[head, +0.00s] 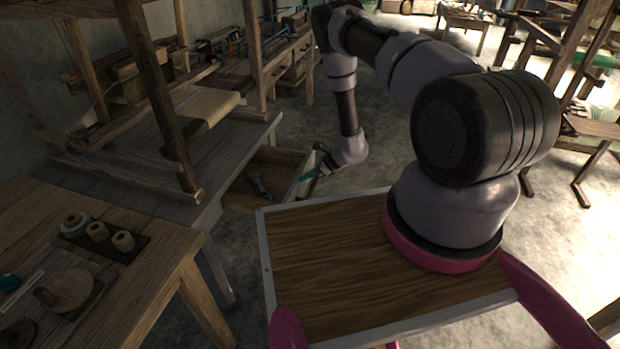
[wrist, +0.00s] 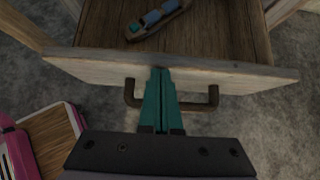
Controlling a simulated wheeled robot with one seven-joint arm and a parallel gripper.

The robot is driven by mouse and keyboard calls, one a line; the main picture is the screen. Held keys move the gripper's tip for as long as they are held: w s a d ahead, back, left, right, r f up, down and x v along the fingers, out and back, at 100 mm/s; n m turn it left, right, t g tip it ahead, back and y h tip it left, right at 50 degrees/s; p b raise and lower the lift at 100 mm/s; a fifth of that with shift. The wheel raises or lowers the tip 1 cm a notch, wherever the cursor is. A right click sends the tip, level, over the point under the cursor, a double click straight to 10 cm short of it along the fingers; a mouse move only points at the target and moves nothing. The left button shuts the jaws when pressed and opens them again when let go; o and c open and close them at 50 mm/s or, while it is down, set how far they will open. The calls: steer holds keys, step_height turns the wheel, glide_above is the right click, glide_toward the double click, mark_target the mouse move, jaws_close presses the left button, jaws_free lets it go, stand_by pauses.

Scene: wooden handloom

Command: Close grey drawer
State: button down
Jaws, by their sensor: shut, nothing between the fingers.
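The grey drawer (head: 300,180) stands pulled out from the grey wooden table at the left of my base in the head view. In the wrist view its front panel (wrist: 235,73) runs across the picture, with a dark bar handle (wrist: 195,105) on its outer face. My gripper (wrist: 160,72) has teal fingers shut together with nothing between them. The fingertips overlap the drawer front in the wrist view, between the handle's two ends; I cannot tell whether they touch. In the head view my gripper (head: 312,175) is at the drawer's outer front.
A small boat-shaped item with blue parts (wrist: 158,18) lies inside the drawer. The grey table (head: 235,145) carries a wooden frame. A nearer wooden table (head: 155,265) holds spools on a dark tray (head: 130,248). Bare concrete floor lies beyond the drawer.

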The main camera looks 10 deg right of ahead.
steer(key=w+a, duration=0.3)
steer(key=a, duration=0.3)
steer(key=w+a, duration=0.4)
steer(key=a, duration=0.2)
steer(key=w+a, duration=0.3)
steer(key=a, duration=0.3)
steer(key=shift+w+a, duration=0.1)
steer(key=shift+w, duration=0.15)
